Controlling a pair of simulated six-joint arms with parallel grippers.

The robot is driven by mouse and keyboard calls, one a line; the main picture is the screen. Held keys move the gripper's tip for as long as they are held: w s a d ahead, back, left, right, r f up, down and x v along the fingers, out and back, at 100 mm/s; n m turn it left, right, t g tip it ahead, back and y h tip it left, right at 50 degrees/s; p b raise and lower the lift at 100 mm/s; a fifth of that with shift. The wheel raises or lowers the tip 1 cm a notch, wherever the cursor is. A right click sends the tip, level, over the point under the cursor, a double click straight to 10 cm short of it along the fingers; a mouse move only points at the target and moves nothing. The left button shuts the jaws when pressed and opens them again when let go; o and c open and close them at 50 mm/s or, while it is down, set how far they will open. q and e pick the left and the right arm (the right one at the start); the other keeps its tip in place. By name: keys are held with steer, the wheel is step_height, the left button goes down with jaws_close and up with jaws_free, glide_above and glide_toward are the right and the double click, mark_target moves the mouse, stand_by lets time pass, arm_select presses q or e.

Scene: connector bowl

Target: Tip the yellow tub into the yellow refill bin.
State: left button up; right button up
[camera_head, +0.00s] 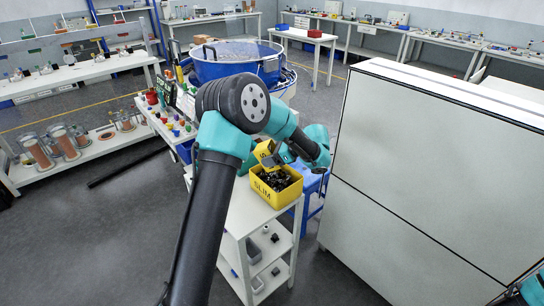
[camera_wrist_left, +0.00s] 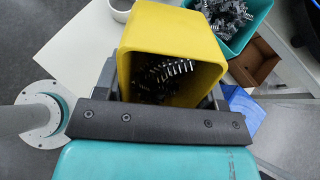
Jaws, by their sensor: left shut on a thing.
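The yellow tub (camera_head: 264,151) is in my left gripper (camera_head: 284,154), above the back of the yellow refill bin, and looks tilted in the head view. In the left wrist view the tub (camera_wrist_left: 137,42) sits between the two fingers of the gripper (camera_wrist_left: 162,98), with dark, shiny-pinned connectors inside it. The yellow refill bin (camera_head: 270,196) stands upright on a white trolley, marked SLIM, with black parts inside. My left arm hides part of the surroundings. My right gripper is out of view.
The white trolley (camera_head: 246,214) carries the bin. A large blue bowl (camera_head: 222,70) stands behind. A tall white cabinet (camera_head: 430,150) is close on the right. In the left wrist view, a teal tub (camera_wrist_left: 252,32) of grey connectors and a brown box (camera_wrist_left: 262,66) are nearby.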

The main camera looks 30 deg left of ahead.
arm_select(q)
steer(key=y, duration=0.2)
steer(key=g+y, duration=0.1)
steer(key=y, duration=0.1)
steer(key=shift+s+a+r, duration=0.1)
steer(key=shift+a+r, duration=0.05)
steer(key=shift+y, duration=0.3)
stand_by(0.5)
